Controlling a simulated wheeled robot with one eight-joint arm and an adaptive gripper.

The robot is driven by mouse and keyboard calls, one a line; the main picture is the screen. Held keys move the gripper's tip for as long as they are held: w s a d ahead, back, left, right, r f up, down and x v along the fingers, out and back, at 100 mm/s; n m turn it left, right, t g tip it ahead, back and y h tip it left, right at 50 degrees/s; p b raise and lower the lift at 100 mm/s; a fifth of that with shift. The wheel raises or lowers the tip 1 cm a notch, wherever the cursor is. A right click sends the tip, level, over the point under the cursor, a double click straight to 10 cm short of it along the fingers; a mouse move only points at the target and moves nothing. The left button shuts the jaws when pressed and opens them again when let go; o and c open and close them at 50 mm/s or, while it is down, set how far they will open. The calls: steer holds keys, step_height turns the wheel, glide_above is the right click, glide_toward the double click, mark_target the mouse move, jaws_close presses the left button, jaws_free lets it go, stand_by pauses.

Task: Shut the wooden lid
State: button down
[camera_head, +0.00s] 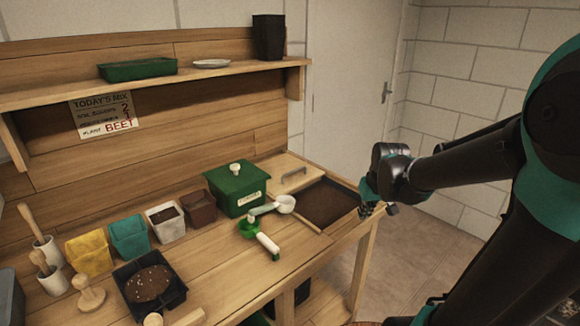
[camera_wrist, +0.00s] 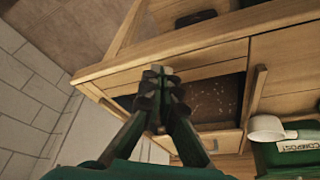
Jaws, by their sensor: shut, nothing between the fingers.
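The wooden lid (camera_head: 280,172) is a pale flat panel with a grey bar handle (camera_head: 293,174). It lies at the back of the bench, behind the dark soil bin (camera_head: 325,203), which stands uncovered. In the wrist view the lid (camera_wrist: 232,141) shows beyond the open bin (camera_wrist: 218,100). Whether it slides or hinges cannot be told. My gripper (camera_head: 379,209) is at the right edge of the bench, beside the bin and apart from the lid. Its fingers are shut and empty, and they also show in the wrist view (camera_wrist: 160,73).
A green compost box (camera_head: 236,190) stands left of the lid. A white scoop (camera_head: 286,204) and a green scoop with a white handle (camera_head: 267,243) lie near it. Pots and tools fill the left of the bench. A shelf (camera_head: 200,72) runs above.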

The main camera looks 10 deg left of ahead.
steer(key=w+a+r+n+y, duration=0.1)
steer(key=w+a+r+n, duration=0.1)
steer(key=w+a+r, duration=0.35)
steer(key=w+a+r+n, duration=0.2)
steer(key=w+a, duration=0.5)
steer(key=w, duration=0.4)
step_height(320, 180, up, 4)
steer(key=n+g+y, duration=0.1)
steer(key=n, duration=0.2)
glide_above(291, 178)
steer(key=x, duration=1)
steer(key=shift+a, duration=0.25)
steer(key=shift+s+d, duration=0.85)
steer(key=shift+d, duration=0.15)
steer(key=shift+s+d+f, duration=0.2)
steer(key=shift+d, duration=0.05)
steer(key=shift+s+d, duration=0.3)
steer(key=shift+d, duration=0.1)
steer(key=s+d, duration=1.6)
steer(key=d, duration=0.1)
steer(key=shift+d, duration=0.35)
steer(key=shift+f, duration=0.1)
